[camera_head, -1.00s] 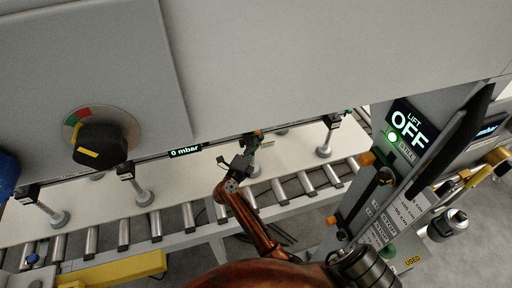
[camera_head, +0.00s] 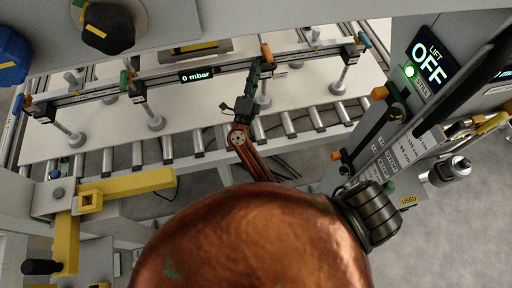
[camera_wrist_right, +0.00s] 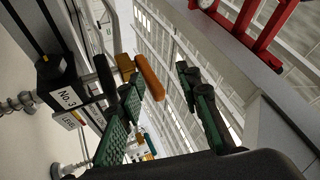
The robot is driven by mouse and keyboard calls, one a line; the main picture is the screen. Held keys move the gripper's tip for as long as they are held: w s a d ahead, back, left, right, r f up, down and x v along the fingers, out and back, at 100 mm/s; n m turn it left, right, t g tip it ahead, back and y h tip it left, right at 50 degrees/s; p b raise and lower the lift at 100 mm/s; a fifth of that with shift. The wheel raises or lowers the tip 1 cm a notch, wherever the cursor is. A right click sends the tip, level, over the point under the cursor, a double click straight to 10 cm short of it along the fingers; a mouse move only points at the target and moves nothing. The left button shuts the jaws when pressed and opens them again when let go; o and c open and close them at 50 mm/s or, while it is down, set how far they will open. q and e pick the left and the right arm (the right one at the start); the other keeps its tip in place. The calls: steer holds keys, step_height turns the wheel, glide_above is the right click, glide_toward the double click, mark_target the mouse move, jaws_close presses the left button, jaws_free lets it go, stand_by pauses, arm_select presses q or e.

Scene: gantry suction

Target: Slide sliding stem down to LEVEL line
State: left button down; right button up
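My right gripper (camera_head: 255,82) is beside the gantry rail in the head view, close to a stem with a grey suction cup (camera_head: 262,101). An orange-tipped lever (camera_head: 266,52) stands just above it. In the right wrist view my right gripper (camera_wrist_right: 158,78) has its green-padded fingers apart. An orange handle (camera_wrist_right: 150,77) shows between them, nearer the left finger; I cannot tell if it touches. A dark block labelled No. 3 (camera_wrist_right: 66,97) is at the left, with a partly hidden label, seemingly LEVEL (camera_wrist_right: 70,120), below. My left gripper is not in view.
Several other suction stems hang from the rail, over a pale sheet (camera_head: 190,118) above a roller conveyor (camera_head: 200,143). A display (camera_head: 197,76) reads 0 mbar. A lift panel (camera_head: 430,62) reads OFF at the right. A yellow bracket (camera_head: 130,186) stands at the front left.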

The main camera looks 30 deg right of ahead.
steer(key=s+a+f+n+t+y, duration=0.15)
steer(key=a+f+n+y, duration=0.3)
steer(key=n+y, duration=0.5)
steer(key=s+a+f+n+t+y, duration=0.1)
steer(key=a+f+n+t+y, duration=0.2)
steer(key=a+n+y, duration=0.5)
steer(key=s+d+f+n+g, duration=0.1)
steer(key=s+f+n+g, duration=0.1)
steer(key=f, duration=0.5)
steer(key=s+d+f+n+g+y, duration=0.1)
steer(key=s+d+f+n+g, duration=0.1)
steer(key=s+f+g, duration=0.3)
steer(key=s+d+f+n+g, duration=0.2)
steer(key=s+f+n+g, duration=0.1)
steer(key=f, duration=0.8)
steer(key=shift+s+n+b, duration=0.3)
steer(key=shift+s+n, duration=0.35)
steer(key=shift+s, duration=0.35)
steer(key=shift+d+g+y, duration=0.1)
steer(key=shift+g+y, duration=0.15)
steer(key=shift+c, duration=0.5)
